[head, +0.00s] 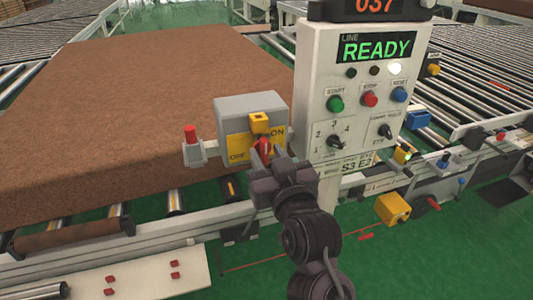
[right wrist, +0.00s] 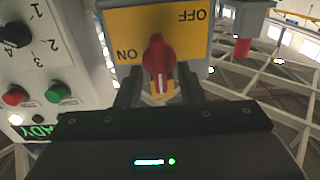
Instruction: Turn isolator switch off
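The isolator switch is a grey box (head: 250,104) with a yellow plate marked OFF at left and ON at right in the head view. Its red handle (head: 263,146) is partly hidden by my right gripper (head: 271,160). The right wrist view shows the plate (right wrist: 190,22) upside down and the red handle (right wrist: 157,62) upright in the picture. There, my right gripper (right wrist: 158,84) has its two fingers apart, one on each side of the handle, with gaps visible. A yellow tab (head: 259,119) stands above the handle. My left gripper is out of view.
The white control panel (head: 350,90) reads READY and stands close to the right of the switch, with green, red and blue buttons. A large brown mattress (head: 130,110) lies on rollers behind.

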